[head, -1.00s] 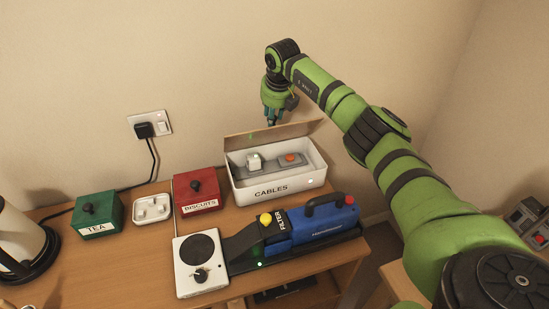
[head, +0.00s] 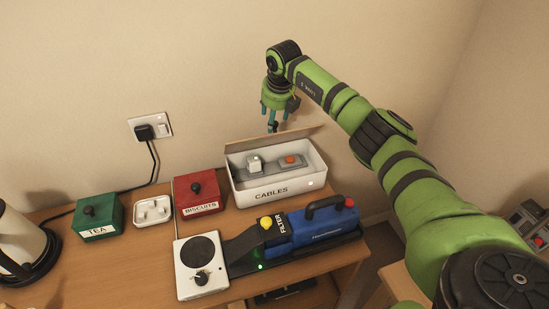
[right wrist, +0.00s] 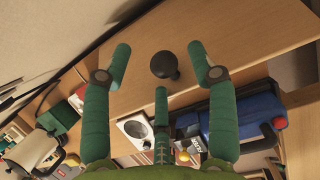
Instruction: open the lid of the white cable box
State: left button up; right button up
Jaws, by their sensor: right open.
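The white cable box (head: 280,188), labelled CABLES, stands at the back of the desk. Its wood-coloured lid (head: 272,139) is raised along the back edge, and the inside shows. My right gripper (head: 275,119) is above and behind the lid, with its fingers pointing down. In the right wrist view a dark round knob (right wrist: 163,65) on a wooden surface sits between the spread fingers, which appear clear of it. The knob is hidden in the head view. My left gripper is not in view.
The box holds a white plug-like item (head: 255,163) and a grey strip with an orange button (head: 293,161). A red BISCUITS tin (head: 197,189), a blue FILTER device (head: 315,229) and a white hotplate (head: 200,284) stand close by. The wall is just behind.

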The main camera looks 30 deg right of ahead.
jog(key=shift+s+a+r+p, duration=0.2)
jog(key=shift+s+r+p, duration=0.65)
jog(key=shift+r, duration=0.35)
jog(key=shift+s+a+r+p, duration=0.2)
jog(key=shift+s+r+p, duration=0.6)
jog(key=shift+r, duration=0.35)
jog(key=shift+s, duration=0.1)
